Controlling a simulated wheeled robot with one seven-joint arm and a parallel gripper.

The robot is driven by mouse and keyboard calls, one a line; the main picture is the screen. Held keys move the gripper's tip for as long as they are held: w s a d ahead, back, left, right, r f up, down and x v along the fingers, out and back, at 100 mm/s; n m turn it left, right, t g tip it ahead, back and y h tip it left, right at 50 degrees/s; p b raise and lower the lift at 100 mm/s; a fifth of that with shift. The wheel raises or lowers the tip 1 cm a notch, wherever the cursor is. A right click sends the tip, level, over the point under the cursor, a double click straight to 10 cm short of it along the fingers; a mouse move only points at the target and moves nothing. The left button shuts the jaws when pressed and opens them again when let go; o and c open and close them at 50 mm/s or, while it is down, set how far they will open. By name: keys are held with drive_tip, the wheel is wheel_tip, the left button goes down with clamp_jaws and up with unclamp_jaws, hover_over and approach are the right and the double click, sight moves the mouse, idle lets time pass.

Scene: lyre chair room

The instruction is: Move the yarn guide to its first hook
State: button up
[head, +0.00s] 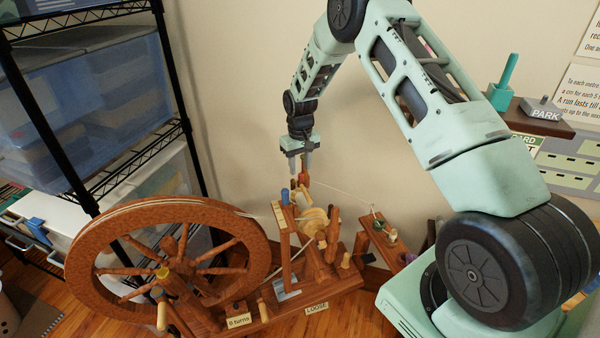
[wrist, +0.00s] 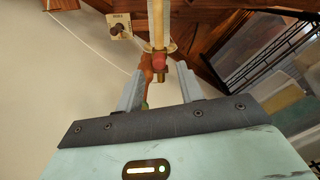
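A wooden spinning wheel (head: 258,222) stands on the floor, with a pale yarn bobbin (head: 314,220) in its upright frame. A small red-brown piece (head: 303,177) stands above the bobbin; I cannot tell if it is the yarn guide. My gripper (head: 300,166) points down just above it, fingers apart. In the wrist view the fingers of my gripper (wrist: 159,88) are spread, with a red knob (wrist: 159,62) on a pale rod in line with the gap. An orange-brown part (wrist: 147,68) lies beside the knob. Contact is unclear, and the hooks are too small to tell.
Thin yarn (head: 345,192) runs right to a small wooden stand (head: 385,238). A black wire shelf (head: 120,180) with bins is at left. A PARK label (head: 546,115) sits on a shelf at right. Signs read "0 turns" (head: 238,321) and "LOOSE" (head: 317,307).

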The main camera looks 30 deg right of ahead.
sight(300, 173)
wheel_tip(300, 173, up, 14)
drive_tip(key=b, duration=0.1)
drive_tip(key=shift+r+b, duration=0.15)
drive_tip(key=shift+b, duration=0.15)
idle(0.3)
